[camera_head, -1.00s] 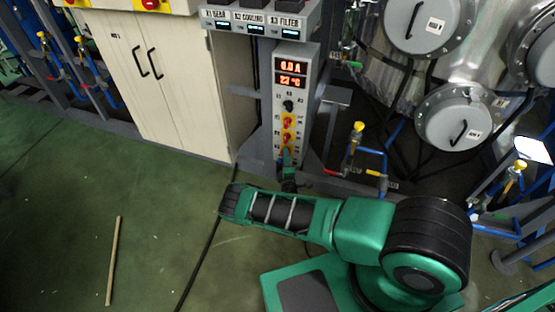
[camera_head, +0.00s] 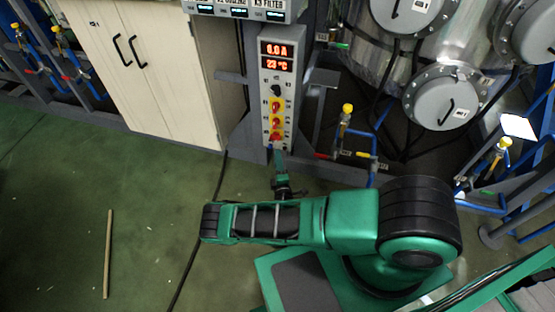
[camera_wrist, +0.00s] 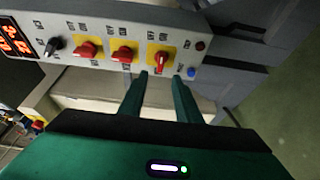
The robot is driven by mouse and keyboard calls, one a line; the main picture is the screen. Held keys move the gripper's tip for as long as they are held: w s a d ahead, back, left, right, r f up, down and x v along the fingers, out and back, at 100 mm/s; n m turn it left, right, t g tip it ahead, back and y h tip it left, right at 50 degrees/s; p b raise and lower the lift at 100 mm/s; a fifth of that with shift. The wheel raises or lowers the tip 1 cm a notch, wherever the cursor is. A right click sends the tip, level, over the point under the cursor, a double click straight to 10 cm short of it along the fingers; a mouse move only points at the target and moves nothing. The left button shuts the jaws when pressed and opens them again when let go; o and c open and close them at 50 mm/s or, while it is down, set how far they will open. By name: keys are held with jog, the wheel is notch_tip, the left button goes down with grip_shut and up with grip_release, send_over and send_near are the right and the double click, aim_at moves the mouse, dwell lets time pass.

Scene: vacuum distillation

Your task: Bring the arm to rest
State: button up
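My arm reaches from the lower right of the head view toward a grey control panel (camera_head: 268,88). My gripper (camera_head: 279,156) is at the panel's lower end. In the wrist view my gripper (camera_wrist: 160,76) has its two green fingers apart with nothing between them. A red rotary switch (camera_wrist: 160,60) on a yellow plate is just beyond the fingertips, its handle in line with the fingers. Two other red switches, the left one (camera_wrist: 87,50) and the middle one (camera_wrist: 122,55), have handles turned sideways. Contact between fingertips and panel cannot be made out.
The panel's display (camera_head: 276,56) reads 0.0 A and 23 °C. A black knob (camera_head: 276,91) is below it. A cream cabinet (camera_head: 160,70) stands left, a steel vessel with round covers (camera_head: 445,103) right. A thin stick (camera_head: 108,254) lies on the open green floor.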

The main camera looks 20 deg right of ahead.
dwell(0.3)
jog(key=w+d+r+m+g+h, duration=0.3)
jog(key=d+r+m+g+h, duration=0.4)
jog(key=d+r+m+h, duration=0.6)
jog(key=s+d+r+m+g+y, duration=0.25)
jog(key=s+d+r+g, duration=0.25)
jog(key=r, duration=0.3)
jog(key=s+d+r+m+g+y, duration=0.2)
jog(key=s+d+r+m+g, duration=0.25)
jog(key=r, duration=0.35)
jog(key=s+r+m+g+y, duration=0.3)
jog(key=s+r+y, duration=0.4)
jog(key=s+r, duration=0.65)
jog(key=s+a+r+t+y, duration=0.1)
jog(key=s+a+r+y, duration=0.1)
jog(key=s, duration=0.7)
jog(key=s+a+r+n+y, duration=0.1)
jog(key=s+a+r+y, duration=0.2)
jog(key=s, duration=0.7)
jog(key=a+r, duration=0.2)
jog(key=a, duration=0.1)
jog(key=shift+r+t+y, duration=0.2)
jog(key=shift+t+y, duration=0.15)
